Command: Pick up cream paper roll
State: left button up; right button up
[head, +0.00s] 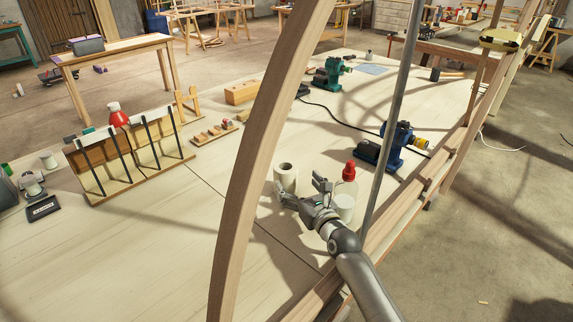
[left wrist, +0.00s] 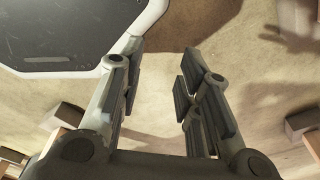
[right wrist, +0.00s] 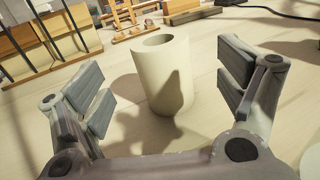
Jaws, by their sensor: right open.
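The cream paper roll (head: 286,177) stands upright on the wooden workbench, just beyond my right gripper (head: 301,192). In the right wrist view the roll (right wrist: 164,75) stands ahead and between the two open fingers of the gripper (right wrist: 168,95), with its hollow top showing. No finger appears to touch it. My left gripper (left wrist: 160,90) is open and empty in the left wrist view, over bare floor; it does not show in the head view.
A bent lath (head: 262,130) arches in front, and a thin grey pole (head: 393,110) rises at right. A blue machine (head: 398,148) sits behind.

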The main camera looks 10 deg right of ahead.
aim_at(285, 166)
jog(key=shift+w+r, duration=0.15)
jog(key=shift+w, duration=0.55)
jog(key=shift+w+a+r, duration=0.1)
jog(key=shift+w+a, duration=0.1)
jog(key=shift+w, duration=0.5)
jog(key=shift+p+x, duration=0.5)
jog(key=shift+x, duration=1.4)
pick_arm(q)
jog(key=shift+s+a+r, duration=0.15)
jog(key=shift+s+r, duration=0.3)
jog(key=shift+s, duration=0.25)
pick_arm(e)
jog(key=shift+x, duration=0.8)
pick_arm(q)
jog(key=shift+s, duration=0.1)
pick_arm(e)
jog(key=shift+a, duration=0.1)
jog(key=shift+c, duration=1)
pick_arm(q)
jog(key=shift+s, duration=0.1)
pick_arm(e)
jog(key=shift+r, duration=0.1)
jog(key=c, duration=1)
